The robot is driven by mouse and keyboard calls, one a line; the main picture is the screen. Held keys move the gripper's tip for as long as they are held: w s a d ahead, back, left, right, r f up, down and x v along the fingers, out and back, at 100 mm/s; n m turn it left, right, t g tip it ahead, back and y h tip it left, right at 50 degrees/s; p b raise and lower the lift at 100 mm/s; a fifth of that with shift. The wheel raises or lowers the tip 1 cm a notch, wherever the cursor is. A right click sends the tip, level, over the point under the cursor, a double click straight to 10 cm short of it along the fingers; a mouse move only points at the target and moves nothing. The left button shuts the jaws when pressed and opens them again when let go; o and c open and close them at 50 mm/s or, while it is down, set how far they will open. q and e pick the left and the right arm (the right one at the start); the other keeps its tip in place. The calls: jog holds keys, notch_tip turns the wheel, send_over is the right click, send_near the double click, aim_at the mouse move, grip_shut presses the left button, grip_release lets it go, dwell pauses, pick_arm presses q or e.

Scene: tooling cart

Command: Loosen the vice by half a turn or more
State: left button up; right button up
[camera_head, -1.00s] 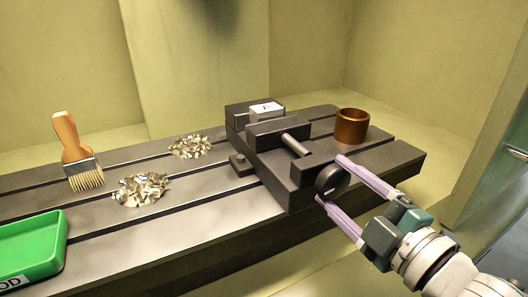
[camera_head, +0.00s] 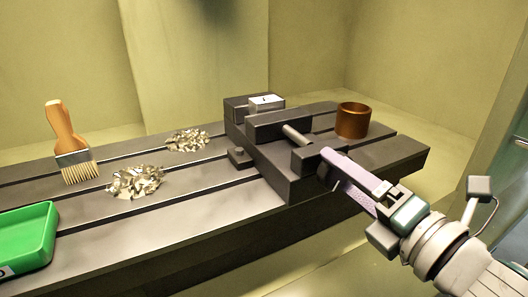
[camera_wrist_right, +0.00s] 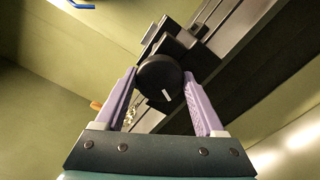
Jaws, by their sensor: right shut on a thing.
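The dark vice (camera_head: 268,157) stands on the slotted table. A pale metal block with a white label (camera_head: 266,102) sits at its jaws; I cannot tell whether a gap shows. A steel screw (camera_head: 296,135) runs toward the front of the vice. My right gripper (camera_head: 327,166) is at the screw's front end. It is shut on the round black knob (camera_wrist_right: 157,72), one finger on each side. The knob's white mark points down and slightly right in the wrist view. In the head view the fingers hide the knob. My left gripper is out of view.
A copper-coloured cup (camera_head: 352,121) stands on the table right of the vice, near my right arm. Metal chips (camera_head: 135,182), a wooden brush (camera_head: 67,140) and a green tray (camera_head: 28,238) are to the left. The air right of the table is clear.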

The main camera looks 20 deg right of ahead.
jog(key=n+b, duration=0.1)
jog(key=n, duration=0.2)
jog(key=shift+f+n, duration=0.15)
jog(key=shift+n, duration=0.15)
jog(key=shift+n+b, duration=0.8)
jog(key=shift+n, duration=0.5)
jog(key=o, duration=1.4)
jog(key=shift+c, duration=0.2)
jog(key=shift+s, duration=0.15)
jog(key=s+b, duration=0.1)
jog(key=s, duration=0.8)
jog(key=shift+s+d+b, duration=0.35)
jog(key=shift+d+b, duration=0.05)
